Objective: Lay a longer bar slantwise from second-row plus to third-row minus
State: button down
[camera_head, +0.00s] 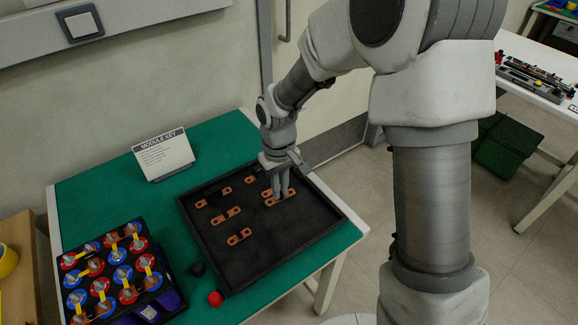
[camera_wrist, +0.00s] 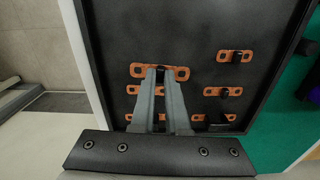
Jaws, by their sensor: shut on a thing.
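My gripper (camera_head: 281,193) is low over the black tray, its jaws shut on the dark grip in the middle of a copper bar (camera_head: 270,202). In the wrist view my gripper (camera_wrist: 160,73) covers part of this bar (camera_wrist: 138,70), with both ends showing. I cannot tell whether the bar is clear of the tray floor. It looks longer than the bar (camera_wrist: 235,57) beside it. The battery module (camera_head: 112,272), with red and blue ringed terminals and several yellow strips, stands at the lower left. Its plus and minus marks are too small to read.
The black tray (camera_head: 335,213) holds several other copper bars, such as one at front (camera_head: 239,237). A "MODULE KEY" sign (camera_head: 163,154) stands behind. A red ball-like knob (camera_head: 215,299) and a black one (camera_head: 197,269) lie between module and tray on the green table (camera_head: 95,195).

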jog(key=s+a+r+m+p, duration=0.2)
jog(key=s+a+r+p, duration=0.2)
jog(key=a, duration=0.5)
jog(key=s+a+r+m+p, duration=0.2)
jog(key=s+a+r+p, duration=0.25)
jog(key=a, duration=0.35)
jog(key=m+p, duration=0.4)
send_near(131, 260)
jog(key=shift+w+d, duration=0.1)
jog(key=shift+w, duration=0.05)
jog(key=shift+f, duration=0.45)
jog(key=shift+f+b, duration=1.05)
jog(key=shift+f, duration=0.55)
jog(key=shift+f+b, duration=0.8)
jog(key=shift+f, duration=0.1)
jog(key=shift+f, duration=0.25)
jog(key=c, duration=0.8)
grip_release()
jog(key=shift+c, duration=0.2)
